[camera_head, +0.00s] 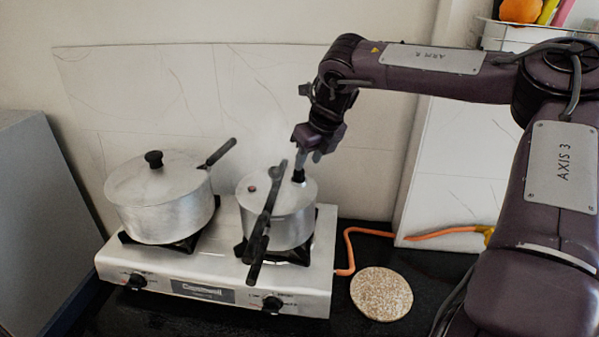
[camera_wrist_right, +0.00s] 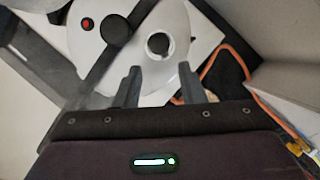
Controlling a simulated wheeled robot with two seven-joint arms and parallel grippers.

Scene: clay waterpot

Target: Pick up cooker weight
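The cooker weight (camera_head: 299,175) is a small black upright cylinder on the silver pressure cooker's lid (camera_head: 291,196), right of the long black handle (camera_head: 262,222). My right gripper (camera_head: 308,160) is just above the weight and points down. In the wrist view its two grey fingers (camera_wrist_right: 158,78) are apart with nothing between them; the weight lies beyond the tips, roughly in line with the gap. Whether they touch it is hard to tell. My left gripper is not in view.
The cooker stands on the right burner of a silver gas stove (camera_head: 215,262). A lidded pot (camera_head: 160,205) stands on the left burner. A round speckled mat (camera_head: 381,294) and an orange hose (camera_head: 350,245) lie to the right. The tiled wall (camera_head: 270,90) is close behind.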

